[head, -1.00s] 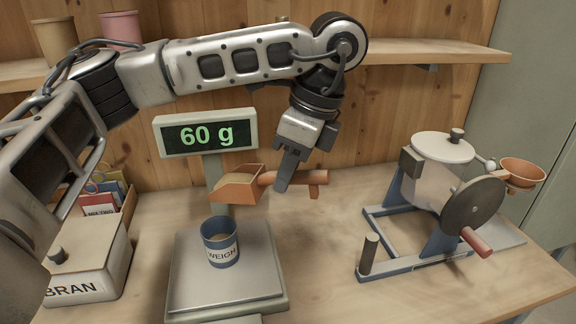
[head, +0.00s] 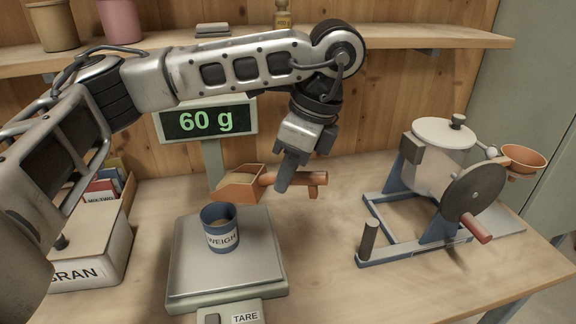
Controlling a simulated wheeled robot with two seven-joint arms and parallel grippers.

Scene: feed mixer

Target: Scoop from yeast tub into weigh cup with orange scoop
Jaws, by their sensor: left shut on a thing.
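My left gripper (head: 284,186) is shut on the handle of the orange scoop (head: 240,191). The scoop's bowl points left and holds some tan powder. It is in the air, up and behind the blue weigh cup (head: 220,240) in the picture. The weigh cup stands upright on the scale's plate (head: 185,265) and has tan material inside. The scale's display (head: 206,122) reads 60 g. A yeast tub cannot be made out in this view. My right gripper is not in view.
A mixer (head: 438,170) with a crank and an orange funnel (head: 522,158) stands at the right. A bran box (head: 92,245) and a card holder (head: 112,190) are at the left. A shelf (head: 430,38) runs along the back wall. The table between scale and mixer is clear.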

